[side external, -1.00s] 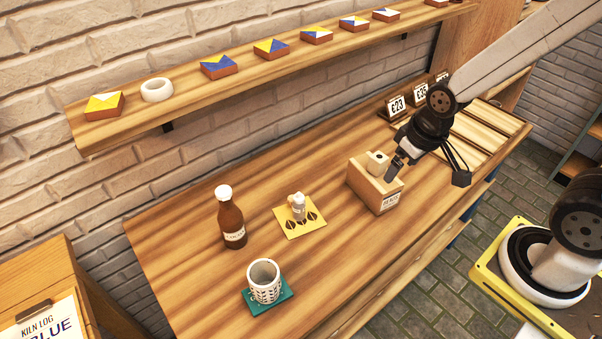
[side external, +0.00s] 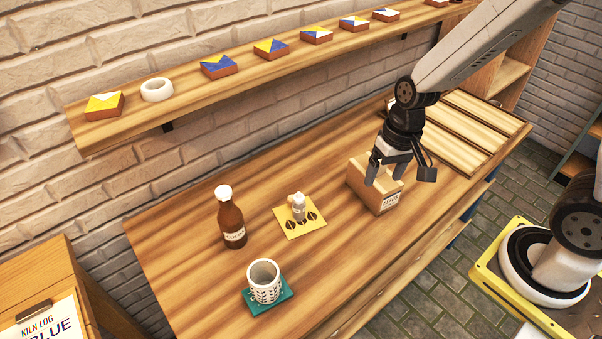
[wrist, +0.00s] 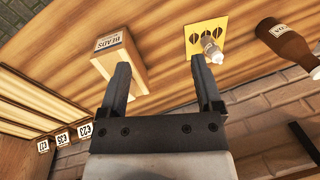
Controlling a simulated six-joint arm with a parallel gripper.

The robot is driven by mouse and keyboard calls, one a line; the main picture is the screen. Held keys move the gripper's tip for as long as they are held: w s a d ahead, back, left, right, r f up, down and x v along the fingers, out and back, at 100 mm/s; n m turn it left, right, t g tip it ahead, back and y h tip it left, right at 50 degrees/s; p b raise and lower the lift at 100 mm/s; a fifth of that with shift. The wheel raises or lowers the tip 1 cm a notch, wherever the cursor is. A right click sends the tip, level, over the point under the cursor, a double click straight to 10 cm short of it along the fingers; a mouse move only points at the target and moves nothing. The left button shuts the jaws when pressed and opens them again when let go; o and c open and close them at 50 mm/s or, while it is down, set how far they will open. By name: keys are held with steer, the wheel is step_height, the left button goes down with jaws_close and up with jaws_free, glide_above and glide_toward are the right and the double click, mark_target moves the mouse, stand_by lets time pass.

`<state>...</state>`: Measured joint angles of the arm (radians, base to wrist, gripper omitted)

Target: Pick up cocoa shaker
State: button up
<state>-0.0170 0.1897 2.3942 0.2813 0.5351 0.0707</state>
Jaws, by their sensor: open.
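In the wrist view the shaker (wrist: 213,50) shows just beyond the right finger's tip. My gripper (side external: 386,174) is open and empty, pointing down at the wooden box, to the right of the shaker and apart from it. In the wrist view the gripper (wrist: 160,68) has its fingers spread, the left one overlapping the box. Whether it touches the box I cannot tell.
A wooden box with a label (side external: 377,203) stands under my gripper. A brown bottle (side external: 231,222) is left of the card. A white patterned cup (side external: 264,280) sits on a green coaster (side external: 262,308). A shelf with tiles (side external: 190,102) runs behind. Bare tabletop lies between card and box.

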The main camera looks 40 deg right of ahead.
steer(key=w+a+f+m+g+y, duration=0.35)
steer(key=w+a+m+y, duration=0.45)
steer(key=a, duration=0.5)
steer(key=m+t+y, duration=0.4)
steer(key=m+y, duration=0.3)
steer(key=y, duration=0.1)
glide_toward(220, 212)
steer(key=a+r, duration=0.1)
steer(key=s+a+r, duration=0.1)
steer(key=r, duration=0.1)
steer(key=shift+r, duration=0.25)
steer(key=shift+m, duration=0.3)
steer(key=shift+w+a+f, duration=0.1)
steer(key=shift+w+a, duration=0.15)
steer(key=shift+a, duration=1.1)
steer(key=shift+w+a, duration=0.25)
steer(key=shift+a, duration=1.1)
steer(key=shift+w+a+f, duration=0.1)
steer(key=shift+w+a, duration=0.15)
steer(key=shift+a, duration=1.1)
steer(key=shift+r, duration=0.1)
jaws_close()
